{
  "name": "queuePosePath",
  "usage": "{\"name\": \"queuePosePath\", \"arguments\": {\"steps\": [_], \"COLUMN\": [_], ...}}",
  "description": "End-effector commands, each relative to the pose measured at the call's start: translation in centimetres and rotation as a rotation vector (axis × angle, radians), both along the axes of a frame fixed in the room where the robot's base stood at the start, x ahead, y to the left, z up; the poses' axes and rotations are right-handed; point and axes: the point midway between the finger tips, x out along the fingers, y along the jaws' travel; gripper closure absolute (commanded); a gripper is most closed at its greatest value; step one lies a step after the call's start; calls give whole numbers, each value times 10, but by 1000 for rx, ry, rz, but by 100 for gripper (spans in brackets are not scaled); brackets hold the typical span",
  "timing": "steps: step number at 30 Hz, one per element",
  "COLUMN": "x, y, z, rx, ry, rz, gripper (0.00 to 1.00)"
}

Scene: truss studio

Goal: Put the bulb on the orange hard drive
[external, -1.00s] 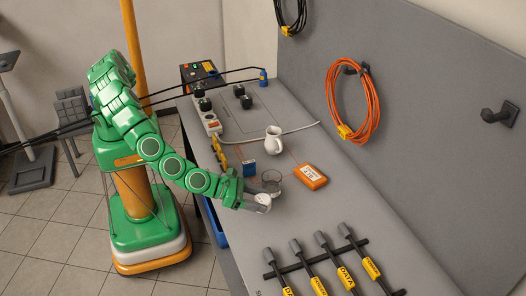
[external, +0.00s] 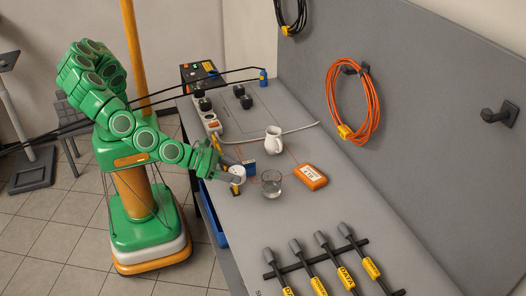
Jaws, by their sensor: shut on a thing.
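My gripper (external: 233,177) is shut on a white rounded thing, which looks like the bulb (external: 238,172), near the table's left edge. The fingers hide part of the bulb, and I cannot tell how far it is above the table. The orange hard drive (external: 313,177), with a white label, lies flat on the grey table to the right of my gripper. Nothing is on top of it.
A clear glass (external: 271,185) stands between my gripper and the hard drive. A white jug (external: 273,141) stands farther back. Cables with yellow tags (external: 346,275) lie at the front.

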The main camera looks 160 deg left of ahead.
Motion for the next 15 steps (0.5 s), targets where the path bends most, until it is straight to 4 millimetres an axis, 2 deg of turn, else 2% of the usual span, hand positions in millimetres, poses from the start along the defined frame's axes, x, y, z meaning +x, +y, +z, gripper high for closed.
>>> {"name": "queuePosePath", "arguments": {"steps": [5, 8, 11, 15], "x": [-4, -9, -20, -43], "y": [0, 8, 25, 58], "z": [1, 3, 5, 11], "rx": [-1, -1, -2, -3], "ry": [0, -1, -1, -3], "rz": [2, 16, 41, 93], "gripper": [74, 74, 74, 74]}}
